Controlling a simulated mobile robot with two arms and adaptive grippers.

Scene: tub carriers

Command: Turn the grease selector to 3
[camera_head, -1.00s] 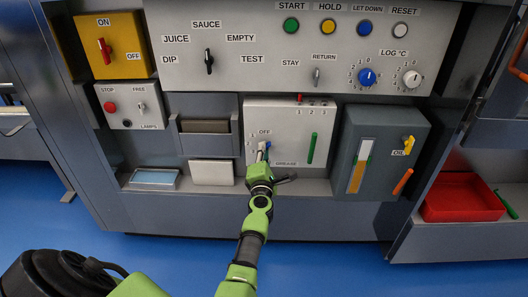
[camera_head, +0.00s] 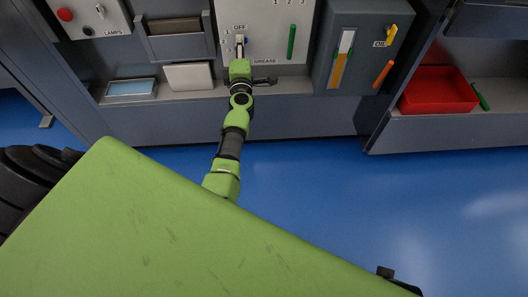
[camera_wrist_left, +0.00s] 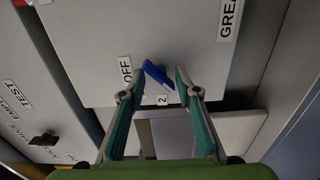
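The grease selector is a small blue knob (camera_wrist_left: 157,75) on a light grey panel (camera_wrist_left: 90,60). In the left wrist view the OFF label (camera_wrist_left: 125,68) is left of it and a 2 label (camera_wrist_left: 162,100) is just below it. The knob lies at a slant; which mark it points to is hard to tell. My right gripper is not seen.
A green handle (camera_head: 291,42) is right of the selector on the same panel. The dark oil box (camera_head: 322,70) stands further right, with a yellow valve (camera_head: 391,36) and orange lever (camera_head: 383,74). A ledge runs below. A red tray (camera_head: 437,97) sits at the right.

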